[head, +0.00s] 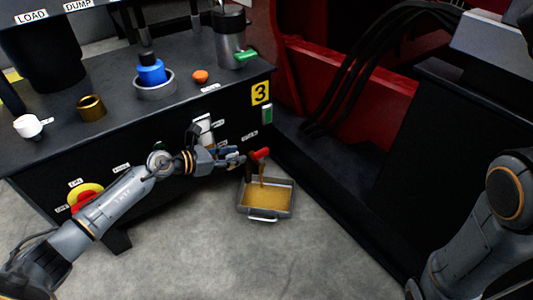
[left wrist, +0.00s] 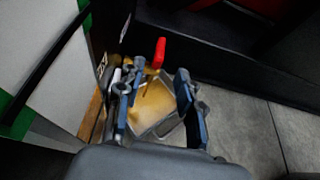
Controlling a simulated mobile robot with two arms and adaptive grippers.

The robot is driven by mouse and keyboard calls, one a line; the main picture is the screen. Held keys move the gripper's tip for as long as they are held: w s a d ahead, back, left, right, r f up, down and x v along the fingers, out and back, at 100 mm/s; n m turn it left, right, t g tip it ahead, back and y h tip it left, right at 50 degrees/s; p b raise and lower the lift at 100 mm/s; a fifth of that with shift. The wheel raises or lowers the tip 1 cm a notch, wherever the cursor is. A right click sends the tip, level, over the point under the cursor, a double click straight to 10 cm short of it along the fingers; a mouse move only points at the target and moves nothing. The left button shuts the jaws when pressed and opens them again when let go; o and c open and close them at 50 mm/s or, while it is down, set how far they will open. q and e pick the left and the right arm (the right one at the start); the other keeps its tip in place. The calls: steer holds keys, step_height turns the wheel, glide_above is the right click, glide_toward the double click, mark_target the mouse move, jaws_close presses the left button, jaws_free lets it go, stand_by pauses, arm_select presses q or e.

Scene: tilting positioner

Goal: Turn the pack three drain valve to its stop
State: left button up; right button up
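The drain valve has a red handle (head: 260,154) low on the front of the black bench, below and near the yellow "3" plate (head: 260,92). The red handle (left wrist: 159,52) stands just beyond the fingertips in the left wrist view. An amber stream (head: 262,173) falls from the valve into a grey metal tray (head: 265,213) holding amber liquid. My left gripper (head: 238,157) is just left of the handle; in the left wrist view its fingers (left wrist: 160,72) are spread with nothing between them at the tips. My right gripper is outside the frames.
The bench top (head: 120,125) carries a blue part (head: 151,72) in a ring, a brass cup (head: 91,108), a white cup (head: 28,126) and an orange knob (head: 200,76). A red-and-black machine (head: 345,100) stands to the right. The grey floor (head: 200,250) in front is clear.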

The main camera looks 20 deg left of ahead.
mark_target(260, 151)
arm_select(q)
steer(key=b+x, duration=0.4)
steer(key=x, duration=0.5)
steer(key=shift+w+d+f+b, duration=0.1)
steer(key=shift+d+f+b, duration=0.1)
steer(key=shift+b, duration=0.15)
steer(key=shift+w+d+f+b, duration=0.1)
steer(key=shift+w+d+b, duration=0.25)
steer(key=shift+w, duration=0.15)
steer(key=shift+c, duration=0.4)
jaws_close()
